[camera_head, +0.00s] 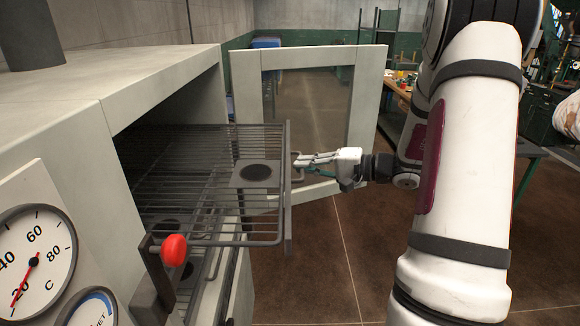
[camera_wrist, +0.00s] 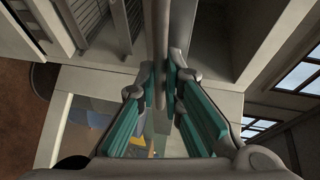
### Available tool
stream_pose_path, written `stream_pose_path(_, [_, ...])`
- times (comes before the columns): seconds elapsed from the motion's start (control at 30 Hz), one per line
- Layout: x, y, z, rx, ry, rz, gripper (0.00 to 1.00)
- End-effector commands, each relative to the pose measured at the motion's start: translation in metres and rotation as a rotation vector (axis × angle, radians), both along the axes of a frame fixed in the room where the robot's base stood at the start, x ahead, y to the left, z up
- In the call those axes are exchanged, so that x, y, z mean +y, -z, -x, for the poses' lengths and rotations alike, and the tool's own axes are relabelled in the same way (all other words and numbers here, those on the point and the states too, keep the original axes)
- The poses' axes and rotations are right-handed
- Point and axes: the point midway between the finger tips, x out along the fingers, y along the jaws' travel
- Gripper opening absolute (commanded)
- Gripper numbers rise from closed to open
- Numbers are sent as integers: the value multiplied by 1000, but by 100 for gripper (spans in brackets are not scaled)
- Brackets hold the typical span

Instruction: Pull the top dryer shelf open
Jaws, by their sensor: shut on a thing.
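The top dryer shelf (camera_head: 210,238) is a dark wire rack. It sticks partly out of the pale dryer's (camera_head: 120,80) open front, its rear part still inside. A thin handle (camera_head: 296,174) stands on its front edge. My gripper (camera_head: 302,161) reaches in from the right and is shut on this handle. In the wrist view, the teal-padded fingers (camera_wrist: 162,78) close around a grey bar (camera_wrist: 160,28). The exact contact is partly hidden by the fingers.
The dryer door (camera_head: 373,90), with a glass pane, stands open behind the shelf. A red knob (camera_head: 174,250) on a dark lever juts out at the front left, near the dial gauge (camera_head: 35,255). A workbench (camera_head: 400,90) stands behind my arm. Brown floor (camera_head: 345,260) is clear below.

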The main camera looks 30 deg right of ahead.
Motion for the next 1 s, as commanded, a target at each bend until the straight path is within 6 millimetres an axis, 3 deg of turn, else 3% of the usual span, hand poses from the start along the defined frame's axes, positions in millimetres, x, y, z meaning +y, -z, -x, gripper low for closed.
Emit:
stream_pose_path(0.4, [-3,1,2,3,1,-1,0])
stream_pose_path(0.43, [-3,1,2,3,1,-1,13])
stream_pose_path(0.47, [-3,1,2,3,1,-1,17])
stream_pose_path(0.83, [-5,0,4,1,1,1,17])
stream_pose_path(1.0, [-17,-4,21,0,3,1,17])
